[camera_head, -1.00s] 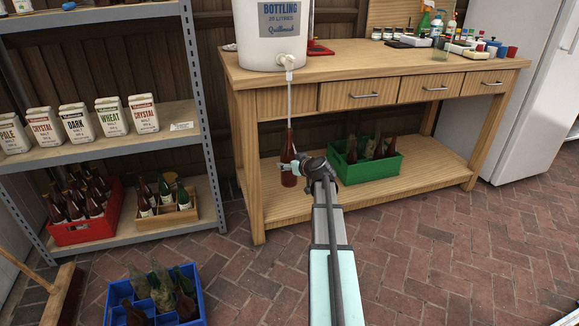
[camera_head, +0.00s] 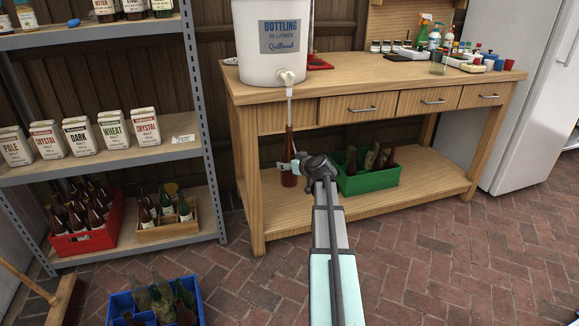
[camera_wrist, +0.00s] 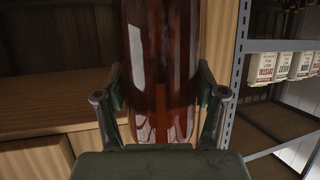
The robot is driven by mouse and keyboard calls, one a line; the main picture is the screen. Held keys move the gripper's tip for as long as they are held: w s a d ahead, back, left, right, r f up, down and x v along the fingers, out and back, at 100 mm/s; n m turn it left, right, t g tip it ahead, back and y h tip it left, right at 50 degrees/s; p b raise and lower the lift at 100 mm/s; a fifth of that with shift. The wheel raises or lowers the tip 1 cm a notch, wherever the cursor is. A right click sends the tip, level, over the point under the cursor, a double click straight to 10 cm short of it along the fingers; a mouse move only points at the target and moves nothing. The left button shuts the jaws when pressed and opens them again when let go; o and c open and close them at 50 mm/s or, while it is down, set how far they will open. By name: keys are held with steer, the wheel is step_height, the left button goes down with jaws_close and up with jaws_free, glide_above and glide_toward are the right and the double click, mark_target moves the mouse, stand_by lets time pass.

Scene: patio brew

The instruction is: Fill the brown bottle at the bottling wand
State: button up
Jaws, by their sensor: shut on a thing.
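The brown bottle (camera_head: 289,146) stands upright below the bottling wand (camera_head: 289,108), in front of the bench. The wand hangs from the tap (camera_head: 287,78) of the white bottling bucket (camera_head: 272,40) and meets the bottle's mouth; how far it reaches inside is too small to tell. My gripper (camera_head: 290,166) is shut around the lower body of the bottle. The wrist view shows the brown glass (camera_wrist: 160,70) between both fingers, with a dark reddish tone inside; the liquid level is not clear.
A green crate (camera_head: 370,181) with bottles sits on the bench's lower shelf, right of my gripper. A blue crate (camera_head: 122,305) stands on the brick floor. The metal rack at left holds malt packs, a red crate (camera_head: 85,242) and a wooden bottle box (camera_head: 165,230).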

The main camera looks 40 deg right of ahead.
mark_target(292, 147)
steer(key=shift+r+p, duration=1.05)
steer(key=shift+r, duration=1.55)
steer(key=shift+r+p, duration=0.3)
steer(key=shift+r, duration=0.5)
stand_by(4.6)
